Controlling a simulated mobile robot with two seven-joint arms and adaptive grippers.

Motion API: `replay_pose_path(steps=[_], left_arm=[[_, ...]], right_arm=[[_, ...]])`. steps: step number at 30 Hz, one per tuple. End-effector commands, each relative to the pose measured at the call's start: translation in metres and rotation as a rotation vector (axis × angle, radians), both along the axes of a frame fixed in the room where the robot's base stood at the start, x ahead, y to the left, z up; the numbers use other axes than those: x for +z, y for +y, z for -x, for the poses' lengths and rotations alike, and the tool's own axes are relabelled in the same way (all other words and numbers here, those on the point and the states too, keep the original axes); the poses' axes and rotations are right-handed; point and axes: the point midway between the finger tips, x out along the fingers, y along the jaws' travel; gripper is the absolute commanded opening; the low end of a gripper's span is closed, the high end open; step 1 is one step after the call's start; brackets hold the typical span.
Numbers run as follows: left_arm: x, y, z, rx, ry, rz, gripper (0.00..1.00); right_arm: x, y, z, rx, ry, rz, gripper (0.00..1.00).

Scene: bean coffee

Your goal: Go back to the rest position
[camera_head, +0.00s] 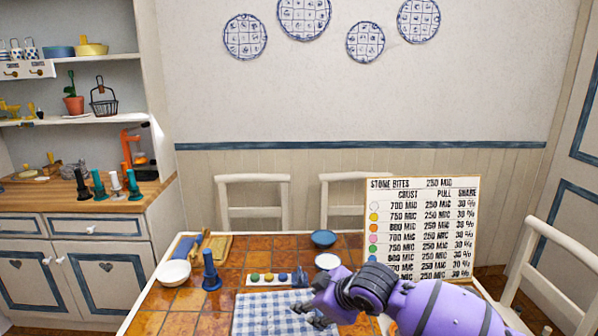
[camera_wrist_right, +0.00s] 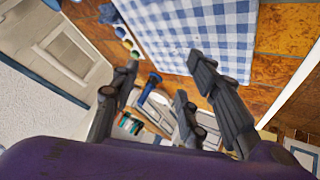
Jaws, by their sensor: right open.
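My right gripper (camera_head: 312,306) reaches in from the lower right in the head view, over the right side of the blue checkered cloth (camera_head: 262,318). In the right wrist view my right gripper (camera_wrist_right: 160,82) has its dark fingers spread wide apart with nothing between them. The cloth (camera_wrist_right: 185,25) lies beyond the fingers there. A blue upright tool (camera_head: 211,272) stands on the tiled table (camera_head: 180,300) left of the cloth, apart from the gripper. My left gripper is in neither view.
A white strip with coloured pieces (camera_head: 254,278), a white bowl (camera_head: 173,273), a blue bowl (camera_head: 323,238) and a white dish (camera_head: 327,261) sit on the table. A menu board (camera_head: 420,220) stands behind my right arm. Chairs (camera_head: 253,200) surround the table; a cabinet (camera_head: 100,260) is left.

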Motion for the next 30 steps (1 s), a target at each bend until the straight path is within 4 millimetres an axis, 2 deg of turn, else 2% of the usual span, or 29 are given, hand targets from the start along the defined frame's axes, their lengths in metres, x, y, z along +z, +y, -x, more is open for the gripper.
replay_pose_path(steps=[1,5,8,11,14,20,23,27,30], left_arm=[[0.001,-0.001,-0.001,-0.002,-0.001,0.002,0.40],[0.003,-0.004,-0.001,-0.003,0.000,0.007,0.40],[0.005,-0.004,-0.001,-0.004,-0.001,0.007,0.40],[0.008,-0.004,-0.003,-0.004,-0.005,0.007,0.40],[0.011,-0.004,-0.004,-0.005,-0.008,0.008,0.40],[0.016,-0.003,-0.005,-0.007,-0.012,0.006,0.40],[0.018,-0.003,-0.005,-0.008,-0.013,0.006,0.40],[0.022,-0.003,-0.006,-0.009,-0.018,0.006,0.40],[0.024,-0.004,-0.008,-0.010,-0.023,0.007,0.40]], right_arm=[[-0.011,0.010,0.011,-0.009,-0.014,-0.058,0.42],[-0.031,0.025,0.034,-0.060,-0.070,-0.209,0.42],[-0.047,0.024,0.057,-0.128,-0.106,-0.316,0.42],[-0.066,0.012,0.083,-0.214,-0.131,-0.400,0.42],[-0.087,-0.010,0.113,-0.316,-0.147,-0.456,0.42],[-0.135,-0.066,0.187,-0.531,-0.143,-0.485,0.42],[-0.163,-0.097,0.235,-0.644,-0.115,-0.464,0.42],[-0.204,-0.137,0.317,-0.804,-0.032,-0.411,0.42],[-0.225,-0.152,0.368,-0.890,0.035,-0.386,0.42]])
